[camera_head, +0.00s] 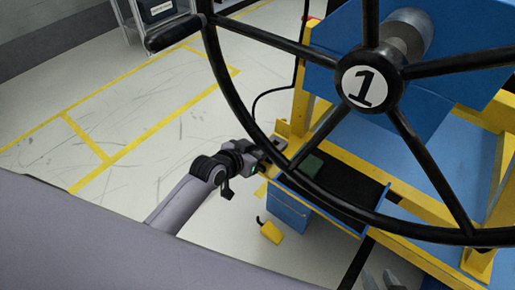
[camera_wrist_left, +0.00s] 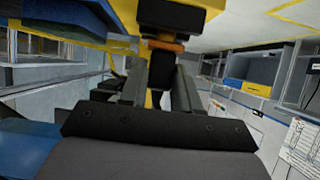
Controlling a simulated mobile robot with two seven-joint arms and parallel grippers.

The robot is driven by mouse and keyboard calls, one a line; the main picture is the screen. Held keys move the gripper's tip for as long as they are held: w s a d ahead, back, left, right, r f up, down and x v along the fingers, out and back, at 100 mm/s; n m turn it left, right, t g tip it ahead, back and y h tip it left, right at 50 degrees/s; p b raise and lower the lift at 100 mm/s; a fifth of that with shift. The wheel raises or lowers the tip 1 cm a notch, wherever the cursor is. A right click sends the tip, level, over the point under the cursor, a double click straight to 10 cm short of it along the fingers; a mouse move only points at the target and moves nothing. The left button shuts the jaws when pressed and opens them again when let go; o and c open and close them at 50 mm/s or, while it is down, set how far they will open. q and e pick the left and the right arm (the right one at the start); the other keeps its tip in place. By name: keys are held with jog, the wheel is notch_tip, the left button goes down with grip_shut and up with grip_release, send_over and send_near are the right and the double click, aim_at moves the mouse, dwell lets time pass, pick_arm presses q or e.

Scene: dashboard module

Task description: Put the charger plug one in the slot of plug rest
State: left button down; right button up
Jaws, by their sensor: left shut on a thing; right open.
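My left gripper (camera_head: 270,152) is beside the yellow post, partly behind the black wheel rim. In the left wrist view, its two dark fingers (camera_wrist_left: 160,85) are shut on a black block-shaped thing with an orange band (camera_wrist_left: 165,45), likely the charger plug. The held plug cannot be told apart in the head view. I cannot identify the plug rest or its slot for certain. My right gripper (camera_head: 382,281) shows only as grey fingers at the bottom edge; it is open and apart from the yellow frame.
A large black wheel (camera_head: 405,115) marked 1 stands in front of a blue and yellow frame (camera_head: 350,120). A blue box with a dark top (camera_head: 290,207) sits under its rim. A yellow piece (camera_head: 271,232) hangs near the floor. The floor at left is clear.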

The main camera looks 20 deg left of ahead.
pick_arm(q)
jog(key=shift+f, duration=0.15)
jog(key=c, duration=0.8)
grip_release()
jog(key=shift+r, duration=0.25)
jog(key=shift+r+p, duration=0.35)
jog(key=shift+r, duration=0.2)
jog(key=p+v, duration=0.3)
jog(key=v, duration=0.8)
jog(key=s+f+n, duration=0.1)
jog(key=s+f, duration=0.2)
jog(key=s, duration=0.3)
jog(key=s+f+g+y, duration=0.1)
jog(key=s+f, duration=0.3)
jog(key=s, duration=0.3)
jog(key=shift+s+n+y, duration=0.2)
jog(key=shift+n+y, duration=0.1)
jog(key=shift+n, duration=0.1)
jog(key=shift+d+f, duration=0.1)
